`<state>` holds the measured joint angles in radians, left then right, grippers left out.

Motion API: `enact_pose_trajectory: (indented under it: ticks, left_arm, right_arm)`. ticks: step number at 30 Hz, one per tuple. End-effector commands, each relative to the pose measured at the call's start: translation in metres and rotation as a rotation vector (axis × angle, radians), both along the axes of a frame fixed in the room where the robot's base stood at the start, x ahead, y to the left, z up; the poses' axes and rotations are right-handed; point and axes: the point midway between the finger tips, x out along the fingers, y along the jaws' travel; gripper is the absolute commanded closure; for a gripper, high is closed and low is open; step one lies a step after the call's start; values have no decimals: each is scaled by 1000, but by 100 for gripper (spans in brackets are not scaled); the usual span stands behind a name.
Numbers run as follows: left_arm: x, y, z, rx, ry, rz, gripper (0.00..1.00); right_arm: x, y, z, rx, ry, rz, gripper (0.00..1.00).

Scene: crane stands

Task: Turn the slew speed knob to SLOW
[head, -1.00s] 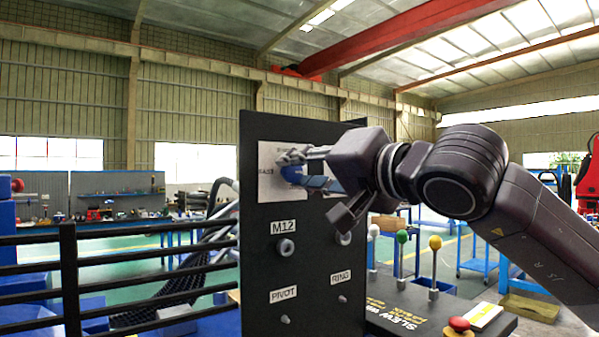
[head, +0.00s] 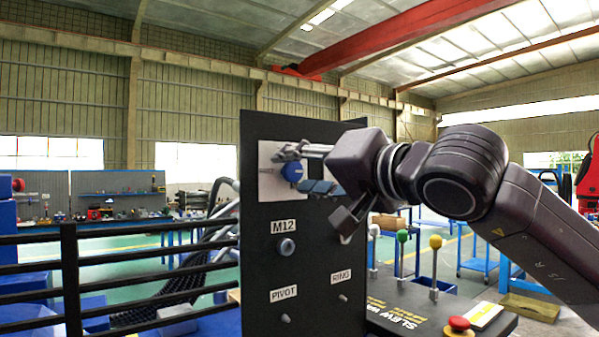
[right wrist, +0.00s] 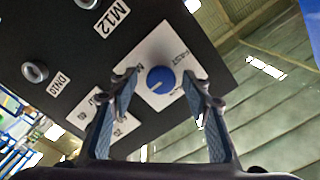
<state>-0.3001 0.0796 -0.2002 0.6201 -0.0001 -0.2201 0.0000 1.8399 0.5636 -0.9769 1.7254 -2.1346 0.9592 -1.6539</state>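The blue round knob (head: 292,172) sits on a white plate (head: 270,187) high on the dark upright panel (head: 262,225). My right gripper (head: 303,169) is in front of the plate, with one finger above the knob and one below right. In the right wrist view the knob (right wrist: 160,79) shows between two spread fingers (right wrist: 163,88), with visible gaps to both. A pale mark is near its lower-left edge there. FAST reads at its upper right; the other labels are partly hidden or unreadable, so I cannot tell the setting. My left gripper is not in view.
Below the plate, the panel carries a fitting (head: 286,248) under an M12 label, and small pegs by PIVOT and RING labels. A console with coloured levers (head: 435,262) and a red button (head: 459,324) stands at right. Black rails (head: 70,275) run at left.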

Motion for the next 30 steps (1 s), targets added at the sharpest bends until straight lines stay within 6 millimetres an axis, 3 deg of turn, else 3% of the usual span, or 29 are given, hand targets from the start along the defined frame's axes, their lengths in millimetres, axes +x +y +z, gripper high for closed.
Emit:
enact_pose_trajectory:
  ticks: [8, 21, 30]
  left_arm:
    - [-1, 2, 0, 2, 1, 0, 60]
    - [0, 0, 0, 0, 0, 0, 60]
    - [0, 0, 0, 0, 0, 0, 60]
  right_arm:
    - [-9, -7, 2, 2, -3, 1, 56]
    - [-78, -58, 1, 1, -3, -2, 56]
    - [-97, -71, 0, 0, -1, 1, 56]
